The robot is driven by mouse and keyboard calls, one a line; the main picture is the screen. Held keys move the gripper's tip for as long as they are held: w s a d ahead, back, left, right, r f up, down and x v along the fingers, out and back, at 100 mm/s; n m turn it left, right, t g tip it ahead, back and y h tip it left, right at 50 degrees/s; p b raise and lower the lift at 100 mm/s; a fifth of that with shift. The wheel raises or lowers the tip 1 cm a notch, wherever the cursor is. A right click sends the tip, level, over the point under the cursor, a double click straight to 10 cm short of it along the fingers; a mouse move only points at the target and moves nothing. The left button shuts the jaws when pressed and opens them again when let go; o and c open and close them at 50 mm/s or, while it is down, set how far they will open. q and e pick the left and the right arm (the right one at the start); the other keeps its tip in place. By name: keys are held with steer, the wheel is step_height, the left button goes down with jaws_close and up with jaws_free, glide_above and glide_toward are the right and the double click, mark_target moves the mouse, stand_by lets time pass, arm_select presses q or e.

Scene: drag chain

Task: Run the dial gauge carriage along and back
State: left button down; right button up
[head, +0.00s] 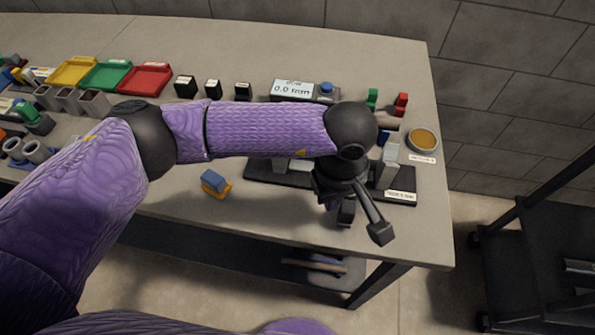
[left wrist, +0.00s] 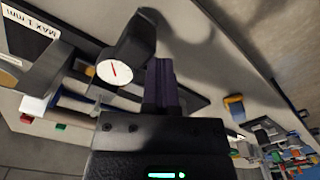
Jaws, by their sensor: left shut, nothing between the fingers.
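The dial gauge (left wrist: 114,71) shows in the left wrist view, with a white face and a red needle, on a dark carriage (left wrist: 137,38). In the head view my arm and wrist hide the carriage. A dark base (head: 275,176) lies under my arm, with a grey upright block (head: 388,165) near its right end. My left gripper (head: 346,214) points down at the base's front edge. In the left wrist view its purple fingers (left wrist: 159,85) are shut and empty, beside the dial. I cannot tell whether they touch the carriage. My right gripper is not in view.
A display reading 0.0 mm (head: 292,90) stands behind my arm. A blue and orange block (head: 215,185) lies left of the base. A round dish (head: 423,141) sits at the right. Red (head: 146,79), green and yellow trays stand at the back left. The front tabletop is mostly clear.

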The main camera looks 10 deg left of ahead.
arm_select(q)
steer(key=shift+d+b, duration=0.7)
steer(key=shift+d, duration=0.65)
steer(key=shift+a, duration=0.1)
steer(key=shift+a, duration=0.65)
step_height(320, 180, up, 8)
steer(key=p, duration=0.4)
steer(key=shift+p, duration=0.3)
